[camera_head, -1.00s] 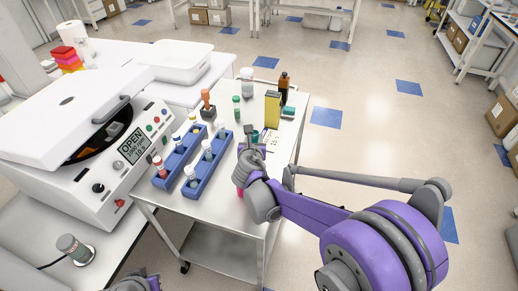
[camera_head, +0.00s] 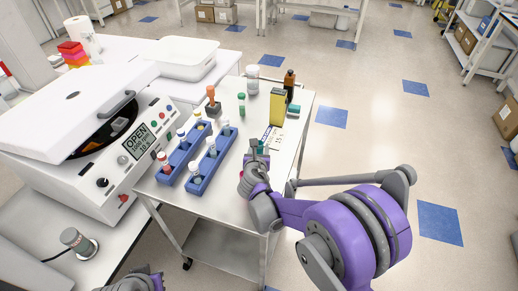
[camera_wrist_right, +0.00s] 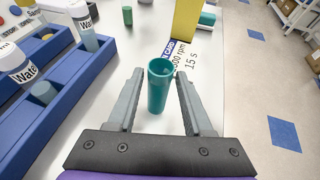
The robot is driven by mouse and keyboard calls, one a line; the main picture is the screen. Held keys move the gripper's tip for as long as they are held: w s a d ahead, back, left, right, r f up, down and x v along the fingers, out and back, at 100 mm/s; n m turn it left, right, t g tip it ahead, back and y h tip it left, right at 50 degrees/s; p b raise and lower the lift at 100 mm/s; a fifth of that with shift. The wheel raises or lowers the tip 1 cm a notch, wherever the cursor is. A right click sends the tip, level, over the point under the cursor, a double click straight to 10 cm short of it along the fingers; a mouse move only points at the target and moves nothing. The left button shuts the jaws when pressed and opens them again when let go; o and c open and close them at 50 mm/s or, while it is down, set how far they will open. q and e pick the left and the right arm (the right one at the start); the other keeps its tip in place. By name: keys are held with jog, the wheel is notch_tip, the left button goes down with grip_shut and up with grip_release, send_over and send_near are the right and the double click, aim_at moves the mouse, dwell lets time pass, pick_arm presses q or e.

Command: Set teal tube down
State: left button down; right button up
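The teal tube (camera_wrist_right: 159,88) shows in the right wrist view, upright with its open top toward the camera. It appears to stand on the white cart top. My right gripper (camera_wrist_right: 160,103) is around it, one finger on each side, with a visible gap on both sides. In the head view my right gripper (camera_head: 258,154) is low over the cart's right part and largely hides the tube. A dark and purple part of my left arm (camera_head: 138,283) shows at the bottom edge; its fingers cannot be made out.
Two blue racks (camera_head: 210,165) with capped tubes stand left of my right gripper. A yellow box (camera_head: 277,107), a printed card (camera_head: 271,138), a brown bottle (camera_head: 289,84) and a green-capped tube (camera_head: 241,103) stand or lie beyond. An open centrifuge (camera_head: 85,130) is at left.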

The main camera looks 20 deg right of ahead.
jog(key=shift+o, duration=0.7)
jog(key=shift+r, duration=0.3)
jog(key=v, duration=1.2)
jog(key=s+d+f+m+g, duration=0.2)
jog(key=s+d+m+g, duration=0.4)
jog(key=s+m, duration=0.85)
jog(key=s+a+f+m+g+y, duration=0.1)
jog(key=s+m+y, duration=0.3)
jog(key=s+m, duration=0.5)
jog(key=f+m, duration=0.1)
jog(key=m, duration=0.7)
jog(key=shift+s+a+f+m, duration=0.2)
jog(key=shift+a+f+m, duration=0.05)
jog(key=shift+f+m, duration=0.1)
